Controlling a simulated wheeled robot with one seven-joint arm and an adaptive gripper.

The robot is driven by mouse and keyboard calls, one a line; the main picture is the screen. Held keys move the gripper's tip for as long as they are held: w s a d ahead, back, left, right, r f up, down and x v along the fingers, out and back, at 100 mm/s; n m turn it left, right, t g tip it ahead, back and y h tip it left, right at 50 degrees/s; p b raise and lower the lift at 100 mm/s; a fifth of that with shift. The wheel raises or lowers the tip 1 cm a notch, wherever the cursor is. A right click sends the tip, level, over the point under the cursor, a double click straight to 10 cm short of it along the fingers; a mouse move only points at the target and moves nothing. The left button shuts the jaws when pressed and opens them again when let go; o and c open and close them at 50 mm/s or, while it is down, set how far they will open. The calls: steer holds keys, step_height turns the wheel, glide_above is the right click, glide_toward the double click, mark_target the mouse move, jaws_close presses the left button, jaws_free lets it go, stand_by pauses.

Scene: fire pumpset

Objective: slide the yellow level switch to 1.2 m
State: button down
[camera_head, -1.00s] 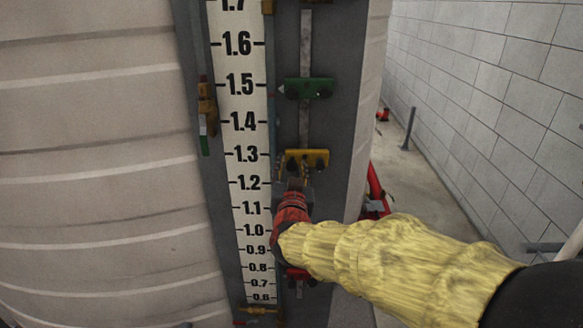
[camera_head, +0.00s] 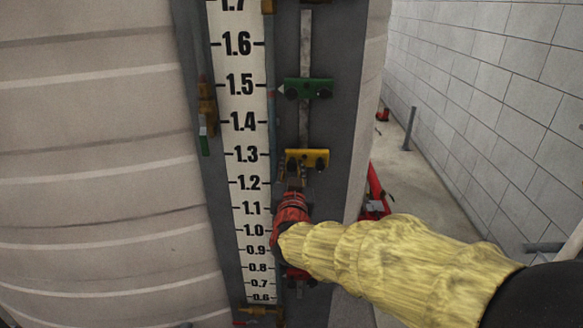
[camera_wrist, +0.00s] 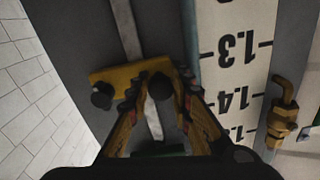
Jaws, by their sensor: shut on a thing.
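The yellow level switch (camera_head: 313,157) sits on the vertical metal rail beside the white scale (camera_head: 247,150), just below the 1.3 mark and clearly above 1.2. My gripper (camera_head: 293,180) reaches up to it from below and is shut on it. In the wrist view the yellow switch (camera_wrist: 125,77) appears with a dark knob on its outer side. The gripper's two fingers (camera_wrist: 163,90) are closed around its other knob, near the rail. My red wrist and yellow-sleeved arm cover the lower rail.
A green switch (camera_head: 308,88) sits higher on the same rail, near 1.5. A red switch (camera_head: 298,276) sits low, partly hidden behind my arm. A valve with a green handle (camera_head: 205,123) is left of the scale. A block wall (camera_head: 490,90) stands to the right.

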step_height(320, 180, down, 11)
steer(key=b, duration=0.7)
steer(key=shift+r, duration=0.15)
steer(key=c, duration=1.6)
jaws_free()
steer(key=shift+r, duration=0.1)
steer(key=s, duration=1.2)
